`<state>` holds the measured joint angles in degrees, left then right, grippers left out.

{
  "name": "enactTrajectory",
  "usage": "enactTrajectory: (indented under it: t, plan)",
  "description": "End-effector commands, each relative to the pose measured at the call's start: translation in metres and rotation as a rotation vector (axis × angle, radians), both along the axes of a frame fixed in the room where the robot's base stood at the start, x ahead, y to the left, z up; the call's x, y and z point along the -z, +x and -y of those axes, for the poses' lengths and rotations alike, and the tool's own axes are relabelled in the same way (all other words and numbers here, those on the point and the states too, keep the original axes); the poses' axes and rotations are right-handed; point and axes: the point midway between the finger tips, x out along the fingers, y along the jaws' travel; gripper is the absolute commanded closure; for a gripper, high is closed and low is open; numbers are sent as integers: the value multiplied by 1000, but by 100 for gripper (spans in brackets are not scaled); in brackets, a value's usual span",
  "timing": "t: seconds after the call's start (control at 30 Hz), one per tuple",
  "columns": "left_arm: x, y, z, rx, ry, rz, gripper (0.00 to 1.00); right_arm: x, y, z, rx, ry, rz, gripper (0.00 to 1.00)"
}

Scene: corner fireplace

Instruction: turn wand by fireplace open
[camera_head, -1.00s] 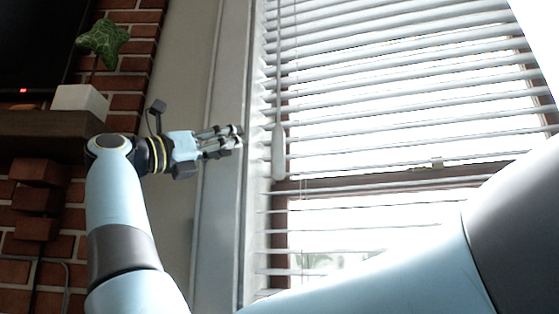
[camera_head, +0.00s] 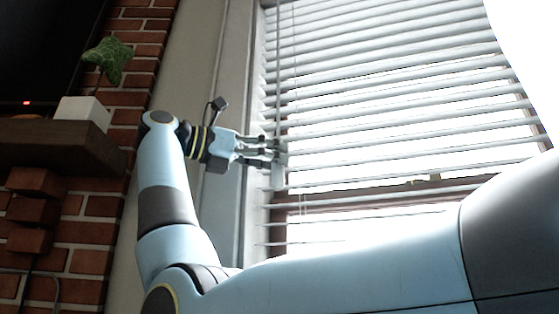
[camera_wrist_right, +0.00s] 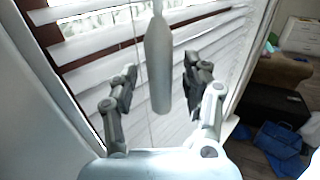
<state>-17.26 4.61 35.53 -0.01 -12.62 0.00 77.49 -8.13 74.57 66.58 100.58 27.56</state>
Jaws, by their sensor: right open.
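The wand is a pale grey stick whose thick lower end (camera_head: 278,176) hangs in front of the window blinds (camera_head: 390,110), near their left edge. My right gripper (camera_head: 278,152) is at the wand, with its fingers covering part of it in the head view. In the right wrist view the wand (camera_wrist_right: 158,62) hangs upright between the two spread fingers of my right gripper (camera_wrist_right: 160,84). The fingers are open, with a gap visible on each side of the wand. My left gripper is not in view.
A brick fireplace wall with a dark mantel (camera_head: 60,146) stands at the left, holding a potted plant (camera_head: 82,112). The window frame (camera_head: 232,120) runs beside the blinds. In the right wrist view, a blue bag (camera_wrist_right: 278,145) lies on the floor at the right.

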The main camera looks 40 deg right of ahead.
Motion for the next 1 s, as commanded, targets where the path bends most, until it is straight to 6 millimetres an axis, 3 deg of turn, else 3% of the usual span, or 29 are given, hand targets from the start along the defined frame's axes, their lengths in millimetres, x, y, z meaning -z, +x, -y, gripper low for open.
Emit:
enactTrajectory:
  t: [0.2, 0.5, 0.87, 1.0]
  plan:
    - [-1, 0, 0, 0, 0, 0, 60, 0, -6, 20, 0, 0, -1, 52]
    - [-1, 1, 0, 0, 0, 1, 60, 0, -6, 21, -1, 1, -2, 53]
    - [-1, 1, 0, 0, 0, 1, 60, 0, -6, 21, -1, 1, -2, 100]
    - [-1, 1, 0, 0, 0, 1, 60, 0, -6, 21, -1, 1, -2, 100]
